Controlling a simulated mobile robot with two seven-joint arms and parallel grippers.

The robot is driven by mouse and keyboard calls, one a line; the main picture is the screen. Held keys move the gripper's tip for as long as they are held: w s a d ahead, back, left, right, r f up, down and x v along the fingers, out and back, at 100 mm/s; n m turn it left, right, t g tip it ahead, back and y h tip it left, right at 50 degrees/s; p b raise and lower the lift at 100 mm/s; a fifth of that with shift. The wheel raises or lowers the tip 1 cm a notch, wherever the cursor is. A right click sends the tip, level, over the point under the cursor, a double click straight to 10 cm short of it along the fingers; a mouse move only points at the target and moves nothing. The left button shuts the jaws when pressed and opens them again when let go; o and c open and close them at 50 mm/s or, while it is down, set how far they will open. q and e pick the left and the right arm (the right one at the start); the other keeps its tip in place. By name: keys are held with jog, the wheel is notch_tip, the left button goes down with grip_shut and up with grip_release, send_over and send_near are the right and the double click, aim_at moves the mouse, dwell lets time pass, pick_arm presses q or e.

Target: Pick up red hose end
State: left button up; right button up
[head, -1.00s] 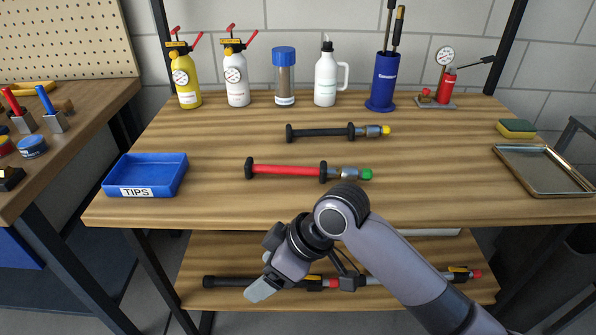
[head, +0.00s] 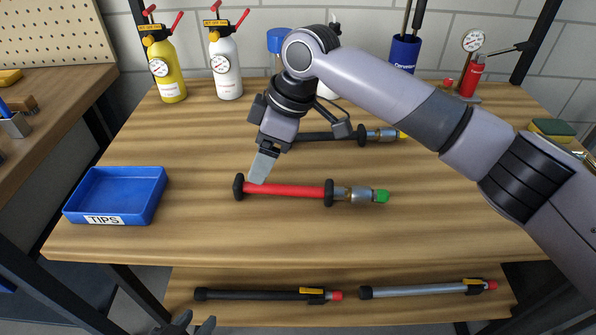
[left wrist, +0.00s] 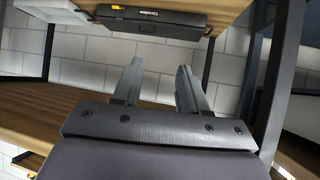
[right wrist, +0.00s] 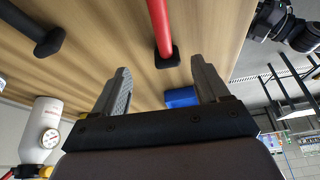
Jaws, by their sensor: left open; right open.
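The red hose (head: 290,190) lies across the middle of the bench, with black collars and a green-tipped metal fitting at its right. Its left black end (head: 239,187) is beside my right gripper (head: 260,174), whose arm comes in from the right. That gripper is open and appears above the hose near this end. In the right wrist view the red hose (right wrist: 163,20) and its black end (right wrist: 167,57) show ahead of the open, empty jaws (right wrist: 160,82). My left gripper (head: 192,325) is open and empty at the bottom edge, low before the bench; its jaws also show in the left wrist view (left wrist: 160,85).
A blue TIPS tray (head: 118,200) stands at the left of the bench. A black hose (head: 325,137) lies behind the red one, partly covered by my right arm. Bottles (head: 228,70) line the back. The lower shelf holds two tubes (head: 255,295). The front bench strip is clear.

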jog(key=x, duration=0.4)
jog(key=s+x, duration=0.1)
jog(key=x, duration=0.2)
jog(key=shift+w, duration=0.1)
jog(key=c, duration=1)
